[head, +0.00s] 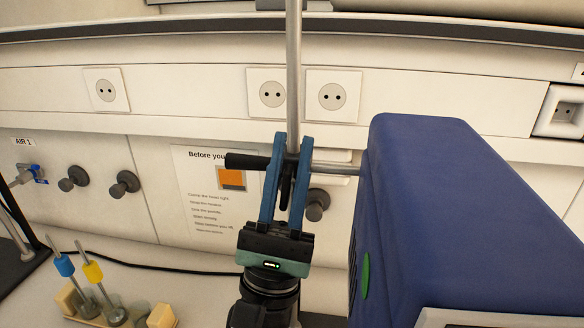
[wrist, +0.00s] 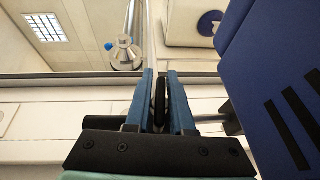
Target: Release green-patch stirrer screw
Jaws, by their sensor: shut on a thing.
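The stirrer is a large blue housing (head: 440,200) at the right, with a green patch (head: 365,275) low on its left side. Its metal side bar (head: 338,168) reaches left to an upright metal rod (head: 294,70). A black screw (head: 286,190) sits where they meet. My gripper (head: 286,143) has its two blue fingers either side of this screw and is shut on it. In the wrist view the screw (wrist: 160,95) shows dark and upright between the fingers (wrist: 160,74). The fingers partly hide the joint in the head view.
The blue housing (wrist: 270,65) stands close to the right of my gripper. A black-ended bar (head: 242,161) sticks out left of the rod. Blue- and yellow-marked sticks (head: 92,270) stand at lower left. The wall behind has sockets (head: 332,96) and knobs (head: 124,184).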

